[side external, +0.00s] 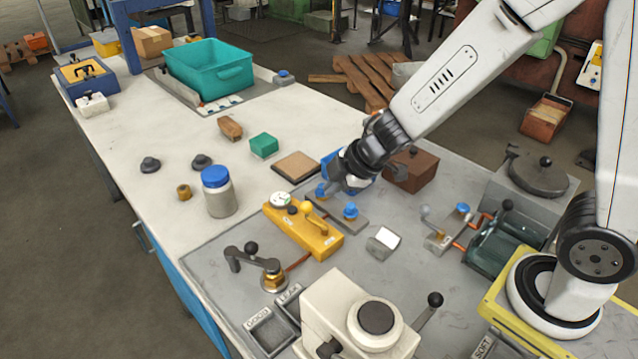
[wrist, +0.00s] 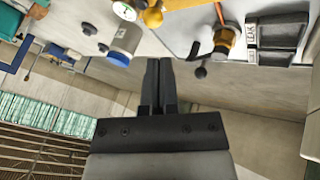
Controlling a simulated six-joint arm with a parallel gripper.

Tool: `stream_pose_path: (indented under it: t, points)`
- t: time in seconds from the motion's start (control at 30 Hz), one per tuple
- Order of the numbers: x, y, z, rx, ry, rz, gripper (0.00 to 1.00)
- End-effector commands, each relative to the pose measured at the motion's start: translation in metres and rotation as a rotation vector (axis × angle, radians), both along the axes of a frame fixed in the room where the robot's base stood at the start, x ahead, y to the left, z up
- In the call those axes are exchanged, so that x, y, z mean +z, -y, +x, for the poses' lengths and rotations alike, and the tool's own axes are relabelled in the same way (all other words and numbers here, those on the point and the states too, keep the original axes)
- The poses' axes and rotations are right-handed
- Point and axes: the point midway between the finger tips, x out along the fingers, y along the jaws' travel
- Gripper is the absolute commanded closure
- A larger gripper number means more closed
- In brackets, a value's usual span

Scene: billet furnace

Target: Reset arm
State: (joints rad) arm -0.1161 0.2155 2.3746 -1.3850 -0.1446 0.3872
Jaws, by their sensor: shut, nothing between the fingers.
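My gripper (wrist: 158,88) shows in the wrist view with its two dark fingers shut together and nothing between them. In the side view my gripper (side external: 333,183) hangs over the middle of the bench, at the end of my white arm. It is close to the blue-knobbed fixture and the brown box (side external: 411,170). How far it stands above them I cannot tell. It partly hides a blue thing behind it. In the wrist view the fingers point toward the bench edge, with no object at their tips.
The yellow fixture (side external: 304,232) with gauge and the blue-lidded jar (side external: 218,192) stand left of my gripper. A lever valve (side external: 268,268), grey trays (side external: 268,329) and a white machine (side external: 355,315) are nearer. A teal bin (side external: 208,70) stands far back.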

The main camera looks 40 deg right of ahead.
Motion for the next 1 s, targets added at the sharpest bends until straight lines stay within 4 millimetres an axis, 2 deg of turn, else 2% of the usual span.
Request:
stream_pose_path:
  t: [0.27,0.6,0.8,1.0]
  points:
    - [0.005,0.031,-0.009,-0.271,-0.023,0.024,1.0]
    - [0.002,0.065,-0.041,-0.631,-0.129,0.077,1.0]
    - [-0.001,0.075,-0.067,-0.824,-0.225,0.128,1.0]
    - [-0.004,0.075,-0.092,-0.984,-0.327,0.194,1.0]
